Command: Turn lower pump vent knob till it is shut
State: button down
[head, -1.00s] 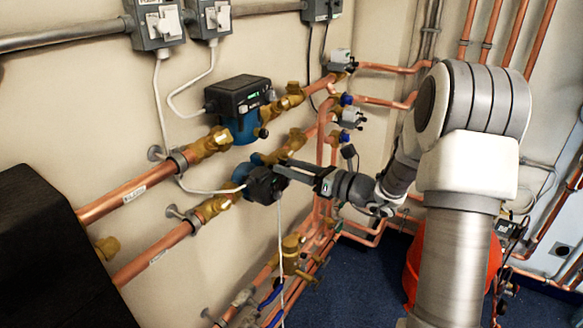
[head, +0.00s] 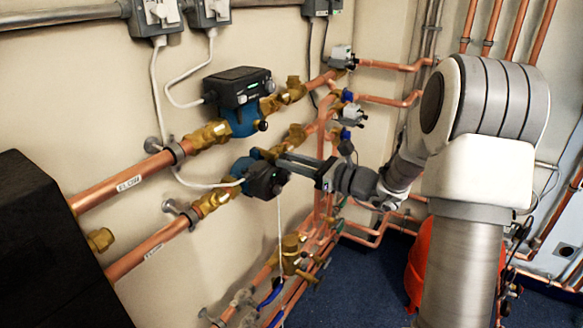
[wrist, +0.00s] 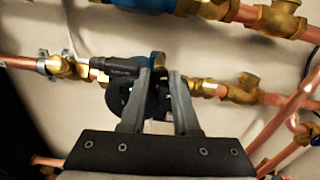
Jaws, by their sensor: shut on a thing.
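The lower pump (head: 240,170) has a blue body and a black front unit. It sits on the lower copper pipe run and also shows in the wrist view (wrist: 118,98), partly behind my fingers. My gripper (head: 280,158) reaches in from the right, its fingertips against the right side of the front of this pump. In the wrist view my gripper (wrist: 159,76) has its two grey fingers close together at the pump. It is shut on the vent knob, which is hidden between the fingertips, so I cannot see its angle.
The upper pump (head: 236,88) is just above my gripper. Brass valves (head: 292,90) and copper pipes (head: 150,180) run along the wall. A white cable (head: 281,240) hangs below the lower pump. A black box (head: 45,240) stands at the left; a red vessel (head: 417,265) is behind my arm.

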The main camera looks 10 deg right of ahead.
jog(key=c, duration=0.6)
grip_release()
jog(key=shift+c, duration=0.2)
jog(key=shift+d, duration=0.1)
jog(key=p+v, duration=0.1)
jog(key=v, duration=1.6)
jog(key=shift+s, duration=0.2)
jog(key=shift+r, duration=0.1)
